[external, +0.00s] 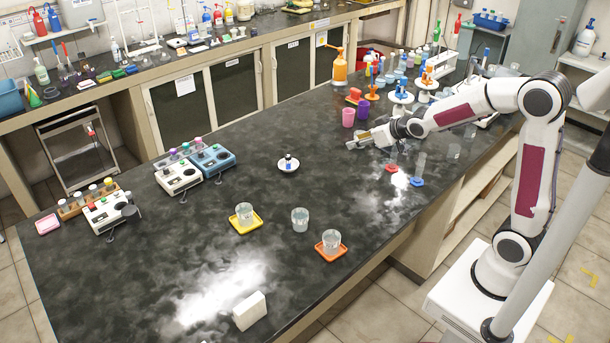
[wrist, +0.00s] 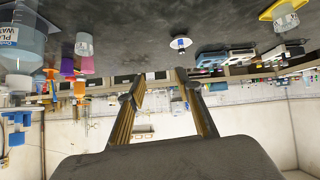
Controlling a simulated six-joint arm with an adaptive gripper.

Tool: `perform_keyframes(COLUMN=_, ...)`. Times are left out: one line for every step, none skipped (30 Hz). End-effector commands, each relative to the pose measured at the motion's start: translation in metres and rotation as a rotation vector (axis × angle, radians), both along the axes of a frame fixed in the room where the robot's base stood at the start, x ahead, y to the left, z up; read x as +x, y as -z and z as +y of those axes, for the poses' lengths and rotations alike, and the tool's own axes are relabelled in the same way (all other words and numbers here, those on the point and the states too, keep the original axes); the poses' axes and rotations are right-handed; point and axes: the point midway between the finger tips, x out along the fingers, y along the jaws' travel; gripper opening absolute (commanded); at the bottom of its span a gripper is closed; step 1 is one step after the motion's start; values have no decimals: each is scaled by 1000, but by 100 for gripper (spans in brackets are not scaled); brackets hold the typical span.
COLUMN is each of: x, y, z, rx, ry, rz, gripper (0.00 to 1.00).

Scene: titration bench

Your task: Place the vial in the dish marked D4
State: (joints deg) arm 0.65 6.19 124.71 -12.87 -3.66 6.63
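A small vial (external: 288,160) with a dark blue band stands on a round white dish (external: 288,169) near the middle of the black bench. The vial (wrist: 181,43) and dish (wrist: 180,51) also show in the wrist view, which is upside down. No marking such as D4 is readable on the dish. My gripper (external: 352,144) is held above the bench, to the right of the dish and apart from it. In the wrist view my gripper (wrist: 161,80) has its two fingers apart with nothing between them.
Pink and purple cups (external: 348,117) stand just behind my gripper. Beakers on a yellow tray (external: 246,226) and an orange tray (external: 331,251) are in front of the dish. Blue and white instruments (external: 212,160) stand to its left. The bench between my gripper and the dish is clear.

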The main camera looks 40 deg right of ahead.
Motion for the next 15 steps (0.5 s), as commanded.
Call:
perform_keyframes(x=-11, y=-7, z=-1, rx=-2, ry=7, rz=9, gripper=34)
perform_keyframes(x=-18, y=-10, z=-3, rx=-3, ry=12, rz=18, gripper=34)
perform_keyframes(x=-26, y=-13, z=-4, rx=-3, ry=19, rz=28, gripper=34)
perform_keyframes(x=-33, y=-16, z=-5, rx=-3, ry=24, rz=38, gripper=34)
perform_keyframes(x=-40, y=-18, z=-5, rx=-4, ry=28, rz=48, gripper=34)
perform_keyframes(x=-50, y=-21, z=-6, rx=-4, ry=33, rz=59, gripper=34)
perform_keyframes(x=-56, y=-23, z=-7, rx=-5, ry=37, rz=68, gripper=34)
perform_keyframes(x=-63, y=-25, z=-8, rx=-5, ry=41, rz=76, gripper=34)
perform_keyframes(x=-73, y=-27, z=-9, rx=-4, ry=46, rz=89, gripper=34)
perform_keyframes(x=-80, y=-28, z=-9, rx=-5, ry=50, rz=99, gripper=34)
perform_keyframes(x=-87, y=-31, z=-10, rx=-5, ry=53, rz=106, gripper=34)
perform_keyframes(x=-97, y=-32, z=-10, rx=-4, ry=57, rz=119, gripper=34)
perform_keyframes(x=-105, y=-33, z=-11, rx=-3, ry=61, rz=130, gripper=34)
perform_keyframes(x=-112, y=-35, z=-11, rx=-2, ry=64, rz=138, gripper=34)
perform_keyframes(x=-122, y=-36, z=-11, rx=0, ry=68, rz=149, gripper=34)
